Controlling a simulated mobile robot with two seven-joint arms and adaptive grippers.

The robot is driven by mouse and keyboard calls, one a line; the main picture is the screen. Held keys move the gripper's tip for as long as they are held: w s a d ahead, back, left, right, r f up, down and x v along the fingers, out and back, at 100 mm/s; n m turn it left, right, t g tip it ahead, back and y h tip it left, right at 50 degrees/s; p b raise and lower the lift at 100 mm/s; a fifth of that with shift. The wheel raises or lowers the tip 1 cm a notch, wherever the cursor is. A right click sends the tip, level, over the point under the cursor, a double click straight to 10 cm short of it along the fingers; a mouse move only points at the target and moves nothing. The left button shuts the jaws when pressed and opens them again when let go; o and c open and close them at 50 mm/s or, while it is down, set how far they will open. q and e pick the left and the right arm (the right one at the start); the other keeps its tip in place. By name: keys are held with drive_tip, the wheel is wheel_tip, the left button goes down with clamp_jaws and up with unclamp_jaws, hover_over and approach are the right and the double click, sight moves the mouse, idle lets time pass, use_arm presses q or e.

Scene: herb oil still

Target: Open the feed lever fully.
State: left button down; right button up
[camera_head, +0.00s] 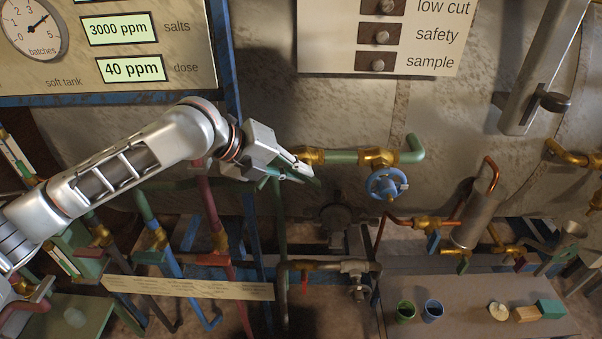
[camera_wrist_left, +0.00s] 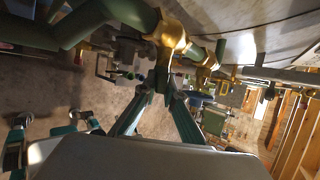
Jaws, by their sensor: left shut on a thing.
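The feed lever appears to be the green handle (camera_head: 312,182) at the brass valve (camera_head: 313,157) on the green pipe, left of the blue handwheel. I see no label on it. My left gripper (camera_head: 296,171) is shut on this handle, and its fingers hide part of it. In the left wrist view the fingers (camera_wrist_left: 157,92) close together just under the brass fitting (camera_wrist_left: 170,35). The handle's exact angle is hard to tell. What looks like my right gripper (camera_wrist_left: 52,120) is at the left of the wrist view, with its fingers apart and empty.
The blue handwheel (camera_head: 386,184) stands right of the valve. A red pipe (camera_head: 212,205) and other pipes run below my left arm. A grey bench (camera_head: 470,290) at lower right carries cups and small blocks. The tank wall is close behind.

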use_arm(q)
drive_tip(key=shift+a+f+h+b, duration=0.2)
drive_tip(key=shift+f+h+b, duration=0.25)
drive_tip(key=shift+h, duration=0.15)
drive_tip(key=shift+f+n+h+b, duration=0.35)
drive_tip(key=shift+h+b, duration=0.35)
drive_tip(key=shift+b, duration=0.5)
drive_tip(key=h+b, duration=0.2)
drive_tip(key=b, duration=0.3)
drive_tip(key=n+t+h+b, duration=0.1)
drive_tip(key=h+b, duration=0.1)
drive_tip(key=b, duration=0.2)
drive_tip(key=f+n+h+b, duration=0.1)
drive_tip(key=b, duration=0.4)
drive_tip(key=shift+a+t+h+b, duration=0.1)
drive_tip(key=shift+t+h+b, duration=0.2)
drive_tip(key=shift+t+h, duration=0.1)
use_arm(e)
wheel_tip(320, 180, down, 13)
drive_tip(key=n, duration=0.1)
drive_tip(key=shift+w+a, duration=0.2)
drive_tip(key=shift+w, duration=0.2)
use_arm(q)
drive_tip(key=shift+r, duration=0.35)
use_arm(e)
drive_tip(key=shift+a+r, duration=0.15)
drive_tip(key=shift+r, duration=0.1)
